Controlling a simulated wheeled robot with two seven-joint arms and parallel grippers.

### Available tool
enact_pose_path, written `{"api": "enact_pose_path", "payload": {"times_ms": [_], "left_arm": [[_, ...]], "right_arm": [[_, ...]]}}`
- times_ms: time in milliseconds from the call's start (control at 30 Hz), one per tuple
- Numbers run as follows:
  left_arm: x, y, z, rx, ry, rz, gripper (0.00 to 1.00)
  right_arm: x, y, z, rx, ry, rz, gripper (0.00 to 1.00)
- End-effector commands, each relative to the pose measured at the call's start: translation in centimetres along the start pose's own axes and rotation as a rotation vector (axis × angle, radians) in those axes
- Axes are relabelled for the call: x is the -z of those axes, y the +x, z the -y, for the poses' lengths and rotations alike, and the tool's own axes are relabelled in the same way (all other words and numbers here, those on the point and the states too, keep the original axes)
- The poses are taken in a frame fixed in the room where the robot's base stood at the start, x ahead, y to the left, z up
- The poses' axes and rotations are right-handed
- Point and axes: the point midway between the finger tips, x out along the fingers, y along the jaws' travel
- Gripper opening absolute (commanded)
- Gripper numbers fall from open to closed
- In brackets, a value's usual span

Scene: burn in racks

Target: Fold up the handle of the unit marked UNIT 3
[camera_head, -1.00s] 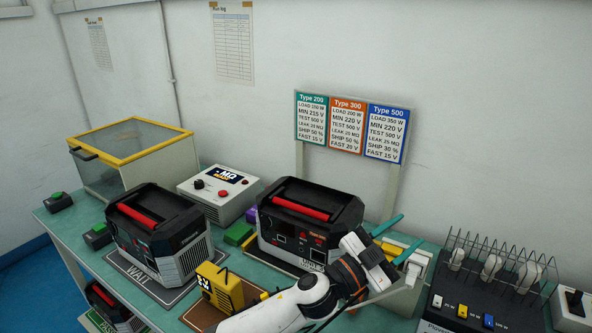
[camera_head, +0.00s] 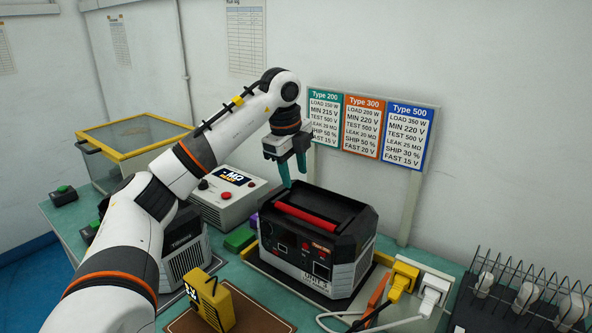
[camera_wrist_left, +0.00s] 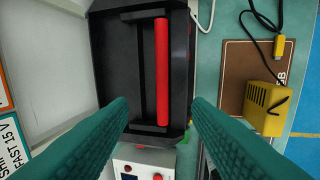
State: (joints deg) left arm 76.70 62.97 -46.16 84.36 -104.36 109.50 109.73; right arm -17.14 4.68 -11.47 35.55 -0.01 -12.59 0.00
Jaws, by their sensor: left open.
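The unit marked UNIT 3 (camera_head: 315,279) is a black and grey box on the bench, right of my left arm. Its red handle (camera_head: 305,215) lies low along the recessed top; the handle also shows in the left wrist view (camera_wrist_left: 162,72), lengthwise between two black mounts. My left gripper (camera_head: 293,174) is open and empty, pointing down above the unit's back left edge. In the wrist view its teal fingers (camera_wrist_left: 160,112) are spread on either side of the handle's line, apart from it. My right gripper is not in view.
A yellow meter (camera_head: 209,299) stands on a brown mat in front. A white tester (camera_head: 222,197) is at the left. Yellow (camera_head: 403,276) and white (camera_head: 434,292) plugs with cables are right of the unit. A type sign (camera_head: 370,128) stands behind; a wire rack (camera_head: 525,290) is far right.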

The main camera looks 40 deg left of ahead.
Motion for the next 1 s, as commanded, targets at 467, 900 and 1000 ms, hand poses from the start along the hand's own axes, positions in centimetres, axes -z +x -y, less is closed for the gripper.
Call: {"api": "enact_pose_path", "payload": {"times_ms": [467, 900, 1000], "left_arm": [[0.8, 6.0, 0.5, 0.016, -0.024, -0.019, 0.45], [0.8, 11.4, 0.4, 0.012, -0.021, -0.017, 0.45], [0.8, 11.7, 0.4, 0.012, -0.021, -0.017, 0.45]], "right_arm": [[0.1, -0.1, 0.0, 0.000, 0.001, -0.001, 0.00], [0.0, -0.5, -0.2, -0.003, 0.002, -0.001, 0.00], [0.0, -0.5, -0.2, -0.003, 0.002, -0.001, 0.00]]}}
